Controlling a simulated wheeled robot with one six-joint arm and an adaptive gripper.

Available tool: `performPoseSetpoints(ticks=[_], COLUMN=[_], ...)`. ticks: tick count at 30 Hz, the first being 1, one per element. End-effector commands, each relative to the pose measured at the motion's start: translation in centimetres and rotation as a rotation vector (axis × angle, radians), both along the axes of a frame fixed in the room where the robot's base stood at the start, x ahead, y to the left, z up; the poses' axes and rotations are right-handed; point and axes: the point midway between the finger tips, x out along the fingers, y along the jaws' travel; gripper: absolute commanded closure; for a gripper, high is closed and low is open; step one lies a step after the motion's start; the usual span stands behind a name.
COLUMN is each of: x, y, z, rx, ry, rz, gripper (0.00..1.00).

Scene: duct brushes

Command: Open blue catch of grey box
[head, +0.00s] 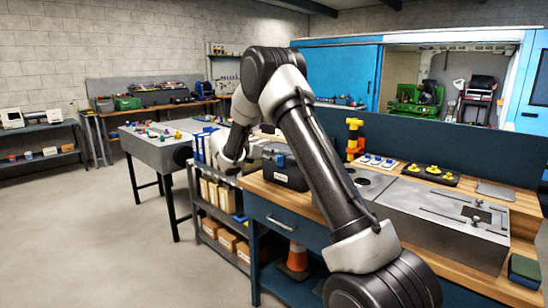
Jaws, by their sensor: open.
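The dark grey box (290,177) stands shut on the wooden bench top, left of the steel plates. Its blue catch (280,160) shows on the front, near the lid edge. My arm arches up and over from the lower right, and its wrist comes down left of the box. My gripper (248,159) is small here, beside the box's left side. It is open, but its fingers are hard to make out. I see no clear contact with the catch. My forearm passes in front of the box's right side.
A grey duct (153,150) on legs, with small coloured items on top, stands left. A shelf with cardboard boxes (226,199) is below my wrist. A yellow-orange fitting (354,139) and a dark tray (431,175) are at right. The left floor is clear.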

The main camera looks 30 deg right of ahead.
Motion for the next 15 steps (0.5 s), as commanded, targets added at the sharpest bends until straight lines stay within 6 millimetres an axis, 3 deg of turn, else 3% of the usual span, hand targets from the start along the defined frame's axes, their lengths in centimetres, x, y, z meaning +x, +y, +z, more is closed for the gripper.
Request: performPoseSetpoints(ticks=[6,15], x=[1.1,1.5], y=[-2.9,-3.8], z=[-1.3,-1.7], rx=[0.001,0.001], ry=[-0.001,-0.001], rz=[-0.002,-0.002], gripper=[0.55,0.55])
